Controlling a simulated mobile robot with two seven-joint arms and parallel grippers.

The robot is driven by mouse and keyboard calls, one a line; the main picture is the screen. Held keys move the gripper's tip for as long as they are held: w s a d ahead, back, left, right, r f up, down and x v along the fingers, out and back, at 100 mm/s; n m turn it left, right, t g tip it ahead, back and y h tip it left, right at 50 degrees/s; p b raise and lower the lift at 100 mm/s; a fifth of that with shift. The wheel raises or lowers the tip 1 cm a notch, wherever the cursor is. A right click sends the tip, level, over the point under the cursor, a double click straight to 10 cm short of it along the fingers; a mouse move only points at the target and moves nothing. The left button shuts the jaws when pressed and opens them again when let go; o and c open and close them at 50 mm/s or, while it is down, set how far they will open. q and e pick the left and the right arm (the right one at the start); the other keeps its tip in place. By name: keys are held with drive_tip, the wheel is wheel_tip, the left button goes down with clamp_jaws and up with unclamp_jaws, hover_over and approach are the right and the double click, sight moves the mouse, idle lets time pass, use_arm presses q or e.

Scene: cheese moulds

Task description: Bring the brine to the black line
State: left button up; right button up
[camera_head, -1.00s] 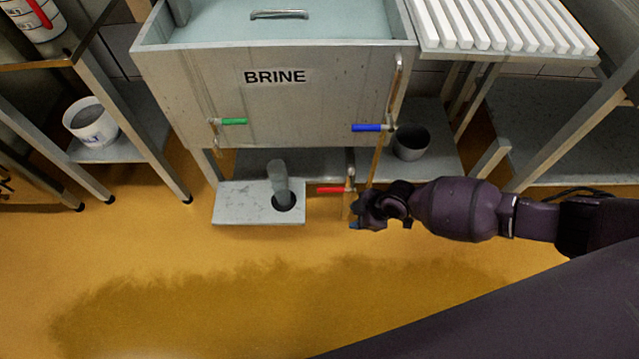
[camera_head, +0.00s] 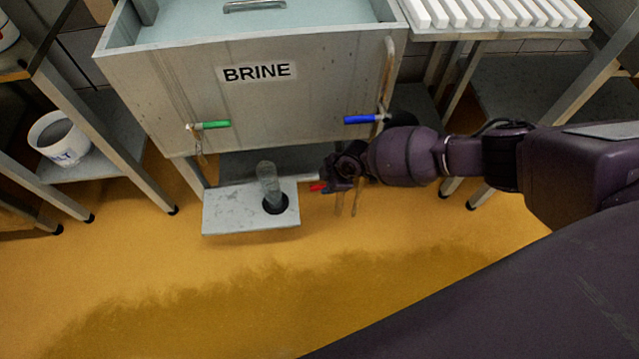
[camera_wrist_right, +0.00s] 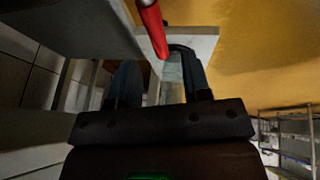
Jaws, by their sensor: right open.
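The steel brine tank (camera_head: 290,110) bears a BRINE label. It has a green-handled valve (camera_head: 214,125) at the left of its front and a blue-handled valve (camera_head: 361,119) at the right. A red handle (camera_head: 318,187) sits lower, mostly hidden behind my right gripper (camera_head: 334,178). A clear cylinder (camera_head: 268,180) stands at a dark round hole in a low grey stand (camera_head: 236,213). In the right wrist view, the red handle (camera_wrist_right: 152,28) lies just beyond the tips of my open right gripper (camera_wrist_right: 155,58). No black line can be made out. My left gripper is out of view.
A rack with white slats (camera_head: 500,12) stands right of the tank. A white bucket (camera_head: 60,140) sits on a low shelf at the left. A dark pot behind my right arm is mostly hidden. The orange floor (camera_head: 230,280) in front is clear, with a darker patch.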

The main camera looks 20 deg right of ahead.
sight(320, 187)
drive_tip(key=b+x, duration=0.1)
drive_tip(key=x, duration=0.2)
drive_tip(key=shift+f, duration=0.3)
drive_tip(key=shift+w+a+f, duration=0.1)
drive_tip(key=shift+w+a, duration=0.05)
clamp_jaws()
